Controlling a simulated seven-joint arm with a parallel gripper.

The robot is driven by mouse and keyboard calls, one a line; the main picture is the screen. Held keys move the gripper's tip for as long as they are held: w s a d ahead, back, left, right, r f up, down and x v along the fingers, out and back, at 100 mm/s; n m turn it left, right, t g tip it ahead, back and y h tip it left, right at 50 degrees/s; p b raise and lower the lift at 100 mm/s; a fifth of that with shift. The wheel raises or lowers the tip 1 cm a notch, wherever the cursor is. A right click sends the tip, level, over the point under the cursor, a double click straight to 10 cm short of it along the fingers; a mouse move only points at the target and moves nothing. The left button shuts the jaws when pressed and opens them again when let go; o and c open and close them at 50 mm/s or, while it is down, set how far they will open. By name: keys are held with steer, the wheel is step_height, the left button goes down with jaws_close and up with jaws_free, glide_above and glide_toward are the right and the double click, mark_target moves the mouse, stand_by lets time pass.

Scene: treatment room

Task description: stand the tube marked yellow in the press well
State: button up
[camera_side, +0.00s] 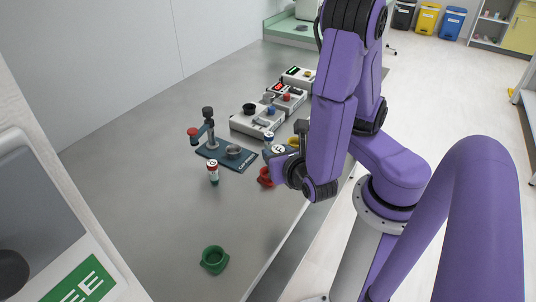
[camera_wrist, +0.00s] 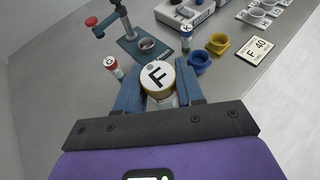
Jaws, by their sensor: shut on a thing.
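The tube marked yellow, with a white top lettered F and a yellow rim (camera_wrist: 158,76), is between the blue jaws of my gripper (camera_wrist: 160,93). My gripper is shut on it, and the jaws hide its lower part. In the side view its cap (camera_side: 278,149) shows beside my gripper (camera_side: 276,158), at the right of the press. The press (camera_side: 212,155) has a dark blue base, a post and a red knob. Its round grey well (camera_side: 233,150) looks empty; it also shows in the wrist view (camera_wrist: 148,46), ahead of the held tube.
A red-capped tube (camera_side: 213,171) stands left of the press front; a blue-capped tube (camera_wrist: 186,42) stands right of it. A red cup (camera_side: 265,179) is close below my gripper. Blue (camera_wrist: 200,62) and yellow cups (camera_wrist: 218,43) lie right. A green cup (camera_side: 213,260) is in front.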

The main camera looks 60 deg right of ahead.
steer(key=shift+s+r, duration=0.15)
steer(key=shift+s, duration=0.15)
steer(key=w+f+m+g+h, duration=0.2)
steer(key=w+f+m, duration=0.1)
steer(key=w, duration=0.8)
steer(key=w+d+f+m+g+h, duration=0.1)
steer(key=w+d+f+m+g, duration=0.1)
steer(key=w+d, duration=0.85)
steer(key=shift+w+a+f, duration=0.1)
steer(key=shift+w+f, duration=0.1)
steer(key=shift+f, duration=1.2)
steer(key=shift+w+f, duration=0.15)
steer(key=shift+f, duration=1.2)
steer(key=shift+f, duration=0.6)
steer(key=o, duration=0.7)
steer(key=shift+o, duration=0.2)
